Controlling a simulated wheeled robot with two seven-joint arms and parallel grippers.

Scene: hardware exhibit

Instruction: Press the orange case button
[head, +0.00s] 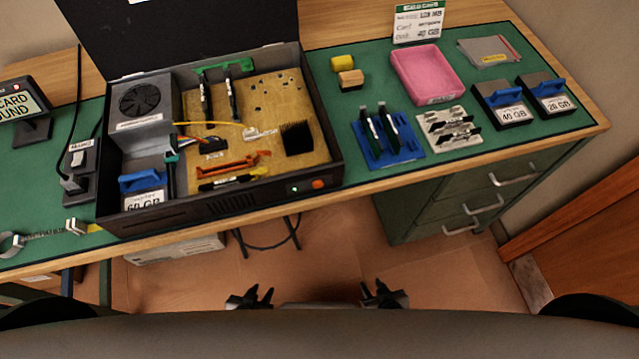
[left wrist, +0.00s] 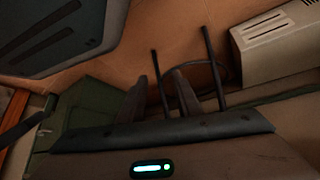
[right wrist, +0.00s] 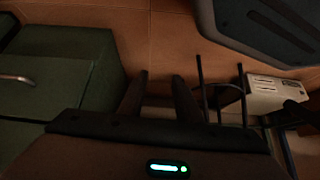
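The orange case button (head: 319,184) is a small block on the right end of the black case's front face, beside a small lit green light (head: 294,189). The open computer case (head: 230,206) sits on the green bench mat with its lid raised. My left gripper (head: 252,297) and my right gripper (head: 383,292) hang low in front of the bench, well apart from the button. Both are open and empty. Their parted fingers also show in the left wrist view (left wrist: 172,100) and the right wrist view (right wrist: 159,97). Neither wrist view shows the button.
A blue card rack (head: 397,157), a pink tray (head: 427,73) and two drives (head: 504,105) stand right of the case. A small screen (head: 22,103) stands at left. The wooden bench edge (head: 365,188) and green drawers (head: 440,205) lie between floor and bench top.

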